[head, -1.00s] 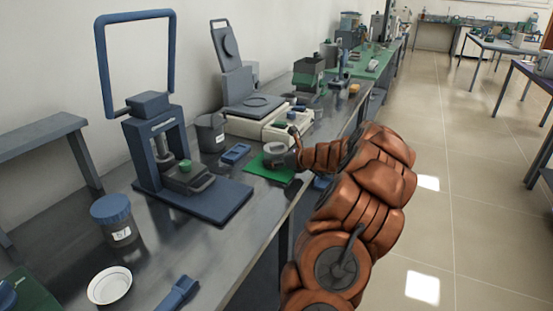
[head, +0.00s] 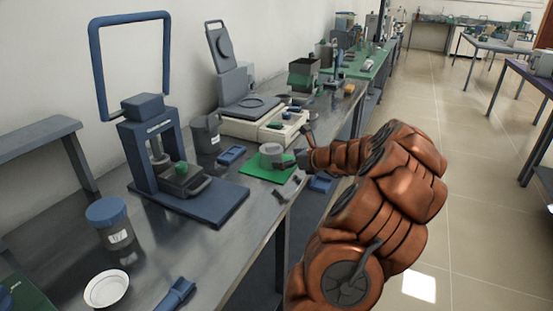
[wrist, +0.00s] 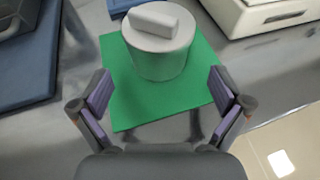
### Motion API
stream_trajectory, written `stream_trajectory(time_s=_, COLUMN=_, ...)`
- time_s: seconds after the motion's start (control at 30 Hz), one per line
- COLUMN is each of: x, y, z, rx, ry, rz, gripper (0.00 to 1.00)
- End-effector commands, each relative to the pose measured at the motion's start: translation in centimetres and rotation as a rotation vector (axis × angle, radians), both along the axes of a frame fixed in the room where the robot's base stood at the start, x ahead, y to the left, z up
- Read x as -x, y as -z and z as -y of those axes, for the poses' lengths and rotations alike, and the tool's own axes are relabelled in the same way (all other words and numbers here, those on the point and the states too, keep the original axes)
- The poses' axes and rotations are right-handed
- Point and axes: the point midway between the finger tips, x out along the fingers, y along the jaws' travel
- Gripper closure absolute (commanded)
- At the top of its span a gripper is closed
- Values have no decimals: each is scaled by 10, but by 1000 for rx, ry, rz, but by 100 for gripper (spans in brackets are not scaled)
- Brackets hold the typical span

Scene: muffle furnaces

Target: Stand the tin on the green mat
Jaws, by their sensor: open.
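The tin (wrist: 160,58) is a light grey cylinder with a bar-shaped handle on its lid. It stands upright on the green mat (wrist: 140,108), towards the mat's far edge in the wrist view. In the head view the tin (head: 271,152) and the mat (head: 262,173) are on the dark bench. My gripper (wrist: 161,92) is open and empty. Its two fingers are spread wide on the near side of the tin, apart from it, over the mat's side edges. In the head view my gripper (head: 291,160) is just right of the tin.
A blue press (head: 165,165) stands left of the mat, and a pale balance-like device (head: 262,122) is behind it. A blue box (head: 231,155) and a grey container (head: 207,135) are nearby. A blue-lidded jar (head: 112,222) and a white dish (head: 106,288) are at the front left.

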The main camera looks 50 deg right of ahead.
Motion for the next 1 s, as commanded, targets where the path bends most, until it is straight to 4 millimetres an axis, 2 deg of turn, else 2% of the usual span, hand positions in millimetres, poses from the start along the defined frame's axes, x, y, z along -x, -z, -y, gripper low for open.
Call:
stream_trajectory(time_s=0.1, x=21, y=-10, z=0, rx=1, ry=3, rz=2, gripper=0)
stream_trajectory(time_s=0.3, x=42, y=-17, z=0, rx=0, ry=2, rz=0, gripper=0)
stream_trajectory(time_s=0.5, x=49, y=-19, z=0, rx=0, ry=1, rz=-1, gripper=0)
stream_trajectory(time_s=0.63, x=48, y=-20, z=-1, rx=1, ry=-1, rz=-1, gripper=0)
stream_trajectory(time_s=0.7, x=44, y=-21, z=-8, rx=11, ry=-21, rz=-4, gripper=0)
stream_trajectory(time_s=0.77, x=36, y=-24, z=-23, rx=36, ry=-66, rz=-10, gripper=0)
stream_trajectory(time_s=0.87, x=14, y=-33, z=-73, rx=115, ry=-209, rz=-26, gripper=0)
stream_trajectory(time_s=0.97, x=-6, y=-39, z=-149, rx=232, ry=-427, rz=-50, gripper=0)
stream_trajectory(time_s=1.0, x=-11, y=-42, z=-182, rx=289, ry=-524, rz=-57, gripper=0)
